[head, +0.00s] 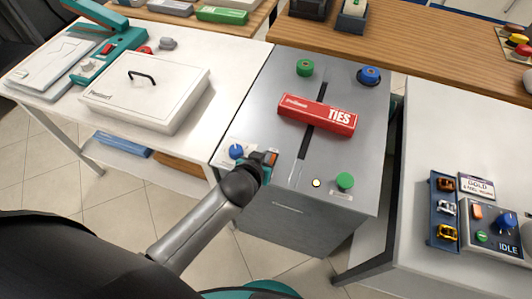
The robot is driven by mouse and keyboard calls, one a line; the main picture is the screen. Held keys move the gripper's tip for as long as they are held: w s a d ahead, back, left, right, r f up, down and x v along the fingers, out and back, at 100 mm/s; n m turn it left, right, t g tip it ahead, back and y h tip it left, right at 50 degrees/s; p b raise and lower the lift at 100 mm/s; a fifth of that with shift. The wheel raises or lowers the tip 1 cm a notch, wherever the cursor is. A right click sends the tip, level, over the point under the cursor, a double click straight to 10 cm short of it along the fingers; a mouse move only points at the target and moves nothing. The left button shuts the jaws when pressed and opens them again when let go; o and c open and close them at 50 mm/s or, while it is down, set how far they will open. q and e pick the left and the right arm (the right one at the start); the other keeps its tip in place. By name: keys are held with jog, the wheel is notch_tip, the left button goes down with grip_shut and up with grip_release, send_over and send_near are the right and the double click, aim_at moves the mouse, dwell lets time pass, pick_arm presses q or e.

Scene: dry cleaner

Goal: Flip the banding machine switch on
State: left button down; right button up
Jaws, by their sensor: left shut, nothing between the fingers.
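The banding machine (262,110) is a grey metal cabinet in the middle of the view, with a dark slot running along its top. A red box labelled TIES (317,114) lies across the slot. On the near left corner of the top is a small pale panel with a blue knob (236,151). My left gripper (268,162) is shut and empty at this panel, just right of the blue knob. A small orange part shows at its fingertips; I cannot tell whether it is a switch, nor whether they touch. The gripper hides part of the panel. My right gripper is out of view.
The machine's top also carries a green knob (345,181), a small white round button (316,183), a green spool (305,68) and a blue spool (369,75). A white lidded press (146,91) stands left. A control box reading IDLE (493,231) sits on the right table.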

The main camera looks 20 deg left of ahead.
pick_arm(q)
jog(key=shift+s+f, duration=0.15)
jog(key=shift+r+p, duration=0.6)
jog(key=shift+p, duration=0.15)
jog(key=r+p, duration=0.3)
jog(key=r, duration=0.1)
jog(key=shift+w, duration=0.35)
jog(key=s+r+p, duration=0.2)
jog(key=s+r, duration=0.3)
jog(key=r, duration=0.2)
jog(key=shift+s+r+p, duration=0.15)
jog(key=shift+p, duration=0.15)
jog(key=shift+a, duration=0.1)
